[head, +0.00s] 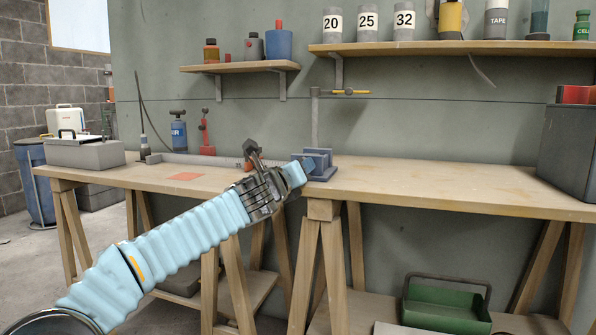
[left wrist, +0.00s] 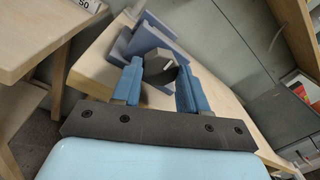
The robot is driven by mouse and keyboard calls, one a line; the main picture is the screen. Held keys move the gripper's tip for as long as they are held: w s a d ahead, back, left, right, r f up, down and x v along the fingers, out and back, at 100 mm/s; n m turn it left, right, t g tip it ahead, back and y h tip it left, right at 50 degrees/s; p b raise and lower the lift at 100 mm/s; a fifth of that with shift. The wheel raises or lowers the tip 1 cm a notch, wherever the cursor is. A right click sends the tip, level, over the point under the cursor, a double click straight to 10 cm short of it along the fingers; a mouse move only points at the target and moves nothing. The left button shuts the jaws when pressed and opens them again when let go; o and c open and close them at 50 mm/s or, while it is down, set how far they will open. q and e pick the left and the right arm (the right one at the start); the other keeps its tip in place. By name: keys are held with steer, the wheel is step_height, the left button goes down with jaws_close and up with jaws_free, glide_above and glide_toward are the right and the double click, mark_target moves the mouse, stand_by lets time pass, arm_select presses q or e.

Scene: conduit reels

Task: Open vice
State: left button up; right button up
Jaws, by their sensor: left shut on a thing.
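The blue-grey vice (head: 322,160) stands at the front edge of the wooden bench, near its middle. In the left wrist view its jaw block (left wrist: 148,38) shows just beyond my fingers. A dark, thick round knob (left wrist: 162,66) faces my gripper on the front of the vice. My left gripper (head: 304,167) reaches the vice from the left. The gap between the vice jaws is hard to make out. My right gripper is in neither view.
The bench top (head: 430,186) is bare right of the vice, up to a dark grey box (head: 570,145). An upright grey post (head: 315,120) stands behind the vice. A green tray (head: 445,306) sits below the bench.

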arm_select(q)
steer(key=o, duration=1)
steer(key=shift+o, duration=0.2)
steer(key=b+v, duration=0.3)
steer(key=v, duration=1)
steer(key=shift+s+f, duration=0.2)
steer(key=shift+s, duration=0.2)
steer(key=shift+a, duration=0.1)
